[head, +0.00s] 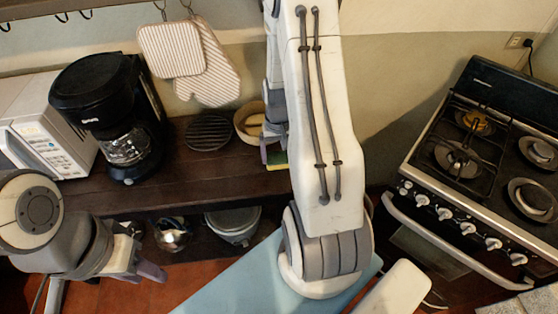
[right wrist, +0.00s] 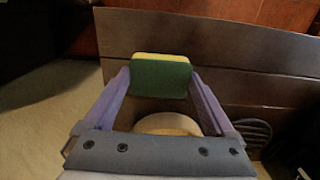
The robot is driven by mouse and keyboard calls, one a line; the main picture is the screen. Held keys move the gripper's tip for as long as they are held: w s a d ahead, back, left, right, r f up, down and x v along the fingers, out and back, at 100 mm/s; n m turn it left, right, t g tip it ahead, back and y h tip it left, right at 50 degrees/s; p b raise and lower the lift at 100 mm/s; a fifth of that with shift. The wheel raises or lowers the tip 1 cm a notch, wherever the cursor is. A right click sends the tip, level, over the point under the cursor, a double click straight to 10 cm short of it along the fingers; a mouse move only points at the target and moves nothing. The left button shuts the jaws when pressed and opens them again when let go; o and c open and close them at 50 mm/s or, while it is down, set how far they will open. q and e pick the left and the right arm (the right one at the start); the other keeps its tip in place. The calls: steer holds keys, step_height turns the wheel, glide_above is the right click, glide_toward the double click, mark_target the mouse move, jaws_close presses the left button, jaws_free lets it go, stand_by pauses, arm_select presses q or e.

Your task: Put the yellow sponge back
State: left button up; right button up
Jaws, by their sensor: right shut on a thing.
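The yellow sponge (right wrist: 162,75) has a green face and a yellow edge. It is held between the two purple fingers of my right gripper (right wrist: 161,84), which is shut on it. In the head view a small part of the sponge (head: 277,160) shows beside my right arm, over the dark wooden shelf (head: 185,165). My right arm hides most of that gripper there. A round tan bowl (head: 249,122) is just left of it; it also shows below the sponge in the right wrist view (right wrist: 170,123). My left gripper (head: 145,250) is open and empty at the lower left, in front of the shelf.
A black coffee maker (head: 108,115) and a white microwave (head: 45,130) stand at the shelf's left. A dark round trivet (head: 209,133) lies left of the bowl. Mitts (head: 185,60) hang above. Pots (head: 232,222) sit below. A stove (head: 480,160) stands at right.

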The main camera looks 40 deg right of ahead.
mark_target(279, 157)
step_height(279, 157, down, 3)
steer(key=shift+f+p, duration=0.2)
steer(key=shift+p, duration=0.15)
steer(key=shift+f, duration=0.2)
steer(key=shift+f, duration=0.15)
steer(key=o, duration=1.1)
steer(key=shift+o, duration=0.2)
steer(key=shift+r, duration=0.3)
step_height(279, 157, up, 12)
steer(key=shift+f+b, duration=0.1)
steer(key=shift+b, duration=0.7)
